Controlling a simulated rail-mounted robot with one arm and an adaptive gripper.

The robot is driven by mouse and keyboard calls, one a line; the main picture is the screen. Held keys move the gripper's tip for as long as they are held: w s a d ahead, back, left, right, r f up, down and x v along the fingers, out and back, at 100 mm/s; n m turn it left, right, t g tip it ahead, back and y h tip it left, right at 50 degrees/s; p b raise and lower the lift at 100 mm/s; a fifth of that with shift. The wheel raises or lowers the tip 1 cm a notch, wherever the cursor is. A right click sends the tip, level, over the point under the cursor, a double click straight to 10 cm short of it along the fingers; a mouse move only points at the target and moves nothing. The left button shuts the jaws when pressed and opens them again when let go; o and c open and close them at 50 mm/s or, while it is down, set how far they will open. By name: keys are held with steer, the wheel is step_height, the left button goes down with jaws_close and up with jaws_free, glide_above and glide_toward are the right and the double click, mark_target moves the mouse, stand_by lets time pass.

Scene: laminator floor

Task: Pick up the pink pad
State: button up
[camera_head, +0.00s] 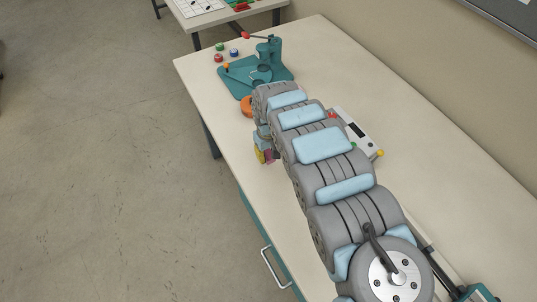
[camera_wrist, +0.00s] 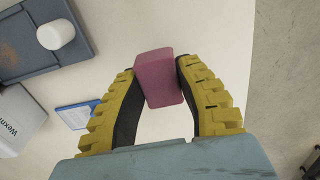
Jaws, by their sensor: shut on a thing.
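The pink pad (camera_wrist: 158,78) is a small block between the two yellow, black-lined fingers of my gripper (camera_wrist: 160,85) in the wrist view. The fingers press on its two sides, and the pad sticks out past the fingertips. In the head view, my gripper (camera_head: 264,156) shows as a bit of yellow beside the arm near the table's left edge, with a sliver of the pink pad (camera_head: 270,156) next to it. My arm hides most of that area. Whether the pad touches the table is hard to tell.
A pale table (camera_head: 330,60) runs along the wall. A teal press-like device (camera_head: 262,70) stands at its far end, with several small coloured round pieces near it. An orange round object (camera_head: 246,106) and a grey device with a display (camera_head: 356,134) lie near my arm.

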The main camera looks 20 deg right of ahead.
steer(key=s+a+r+p, duration=0.3)
steer(key=s+r+p, duration=0.5)
steer(key=s+p, duration=0.4)
steer(key=p, duration=0.5)
steer(key=shift+s+a+r+p, duration=0.15)
steer(key=shift+s+r+p, duration=0.05)
steer(key=shift+r+p, duration=0.15)
steer(key=shift+f, duration=0.1)
steer(key=shift+o, duration=0.5)
steer(key=shift+c, duration=1)
